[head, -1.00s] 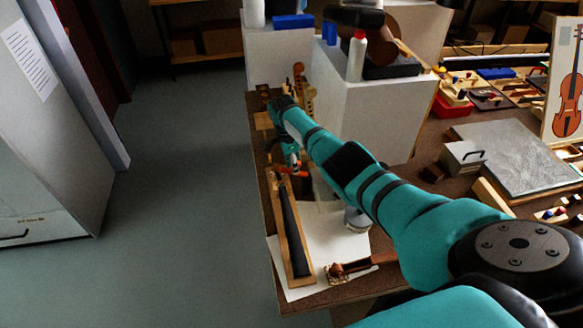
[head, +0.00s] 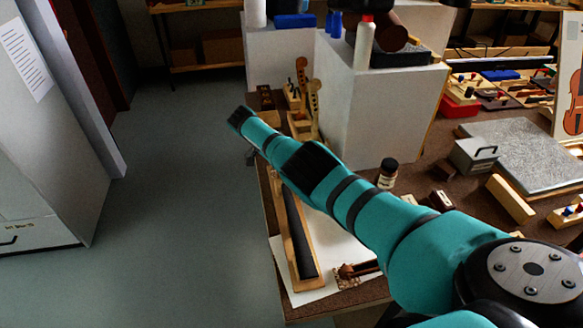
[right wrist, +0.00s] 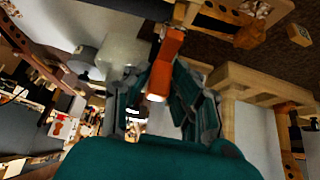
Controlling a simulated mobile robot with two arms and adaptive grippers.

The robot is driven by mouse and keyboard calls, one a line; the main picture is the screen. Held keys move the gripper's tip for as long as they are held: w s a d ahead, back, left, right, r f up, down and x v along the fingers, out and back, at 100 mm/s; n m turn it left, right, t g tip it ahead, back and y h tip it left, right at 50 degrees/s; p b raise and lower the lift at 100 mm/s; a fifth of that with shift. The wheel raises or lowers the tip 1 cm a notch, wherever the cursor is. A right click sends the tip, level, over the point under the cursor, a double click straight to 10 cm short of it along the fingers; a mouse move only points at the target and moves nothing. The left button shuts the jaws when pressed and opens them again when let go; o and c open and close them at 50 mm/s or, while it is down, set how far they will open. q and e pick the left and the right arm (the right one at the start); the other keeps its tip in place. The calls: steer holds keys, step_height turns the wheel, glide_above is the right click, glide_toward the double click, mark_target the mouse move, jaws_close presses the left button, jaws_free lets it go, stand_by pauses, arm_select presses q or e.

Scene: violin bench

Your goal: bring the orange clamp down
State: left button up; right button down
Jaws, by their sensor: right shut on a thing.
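The orange clamp (right wrist: 165,60) shows in the right wrist view, upright in the picture between the fingers of my right gripper (right wrist: 160,82). The gripper is shut on it. In the head view my right arm reaches to the left edge of the bench (head: 267,215). There its wrist and forearm hide the clamp and most of the gripper. My left gripper is in neither view.
A long wooden tray with a dark strip (head: 288,235) lies on white paper below the arm. A dark-capped jar (head: 388,173) stands right of the forearm. Violin scrolls on wooden stands (head: 313,100) stand behind it, beside a white block (head: 375,120). Open floor lies left.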

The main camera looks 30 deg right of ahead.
steer(key=shift+f, duration=0.15)
steer(key=c, duration=1.2)
jaws_free()
steer(key=shift+o, duration=0.2)
steer(key=v, duration=1.2)
steer(key=shift+a, duration=0.15)
